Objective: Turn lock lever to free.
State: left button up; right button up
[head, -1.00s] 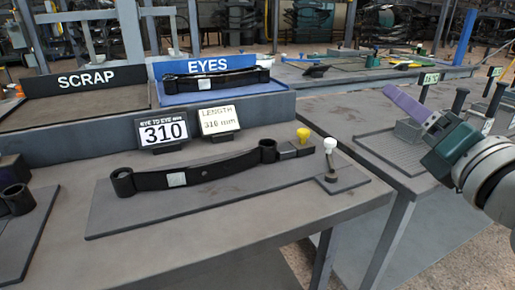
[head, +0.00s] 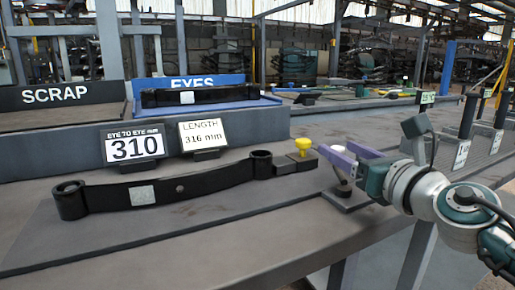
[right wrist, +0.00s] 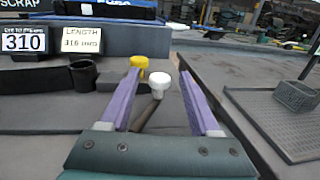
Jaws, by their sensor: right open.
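The lever with a white knob (head: 343,189) stands on a small plate at the right end of the gauge board in the head view. The right wrist view shows its white knob (right wrist: 161,84) between my two purple fingers, with its dark stem leaning down and left. My right gripper (head: 338,151) is open around the knob; I cannot tell whether either finger touches it. The fingers partly hide the lever in the head view. A yellow knob (head: 303,144) on a dark block sits just left, also visible beyond the left fingertip in the wrist view (right wrist: 139,62). My left gripper is not in view.
A black leaf spring (head: 160,188) with an eye at each end lies on the board (head: 215,217). Signs reading 310 (head: 135,145) and LENGTH 316 mm (head: 202,135) stand behind. A blue EYES tray (head: 262,101) holds another spring. A second bench with posts is at right.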

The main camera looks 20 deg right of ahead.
jog(key=shift+w, duration=1.1)
grip_shut()
dwell(0.7)
